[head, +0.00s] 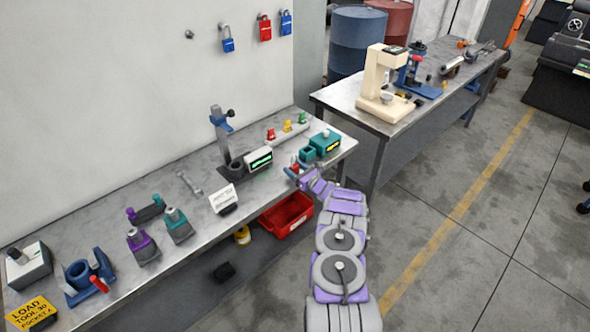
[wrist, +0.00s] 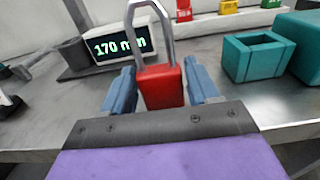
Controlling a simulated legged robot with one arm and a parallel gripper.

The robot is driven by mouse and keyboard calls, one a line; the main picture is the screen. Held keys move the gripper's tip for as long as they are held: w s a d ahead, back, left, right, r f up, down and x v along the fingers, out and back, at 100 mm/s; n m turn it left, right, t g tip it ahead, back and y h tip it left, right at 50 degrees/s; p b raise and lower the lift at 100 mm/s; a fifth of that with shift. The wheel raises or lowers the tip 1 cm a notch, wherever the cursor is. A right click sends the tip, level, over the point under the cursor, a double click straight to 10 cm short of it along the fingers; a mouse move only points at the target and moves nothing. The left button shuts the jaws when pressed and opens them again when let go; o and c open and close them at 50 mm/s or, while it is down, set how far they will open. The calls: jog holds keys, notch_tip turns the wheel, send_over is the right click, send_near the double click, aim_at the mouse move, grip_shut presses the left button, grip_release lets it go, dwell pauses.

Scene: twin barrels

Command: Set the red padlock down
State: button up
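The red padlock (wrist: 160,87) is between the two blue fingers of my gripper (wrist: 161,92) in the wrist view, its grey shackle pointing up. The fingers lie close against both sides of its body, and its lower end is hidden behind the gripper's dark front plate. In the head view my gripper (head: 299,168) is at the front right part of the grey workbench (head: 190,212), with a little red of the padlock showing. I cannot tell whether the padlock touches the bench top.
A height gauge with a lit display (head: 261,159) stands left of my gripper. A teal open box (wrist: 254,57) and a larger teal device (head: 326,142) are close on the right. A strip with red, yellow and green pieces (head: 287,130) lies behind. A red bin (head: 287,215) is below.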

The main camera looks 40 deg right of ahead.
jog(key=shift+o, duration=1.4)
jog(key=s+d+p, duration=0.1)
jog(key=s+p, duration=0.2)
jog(key=s, duration=0.9)
jog(key=shift+r, duration=0.15)
jog(key=shift+s, duration=0.1)
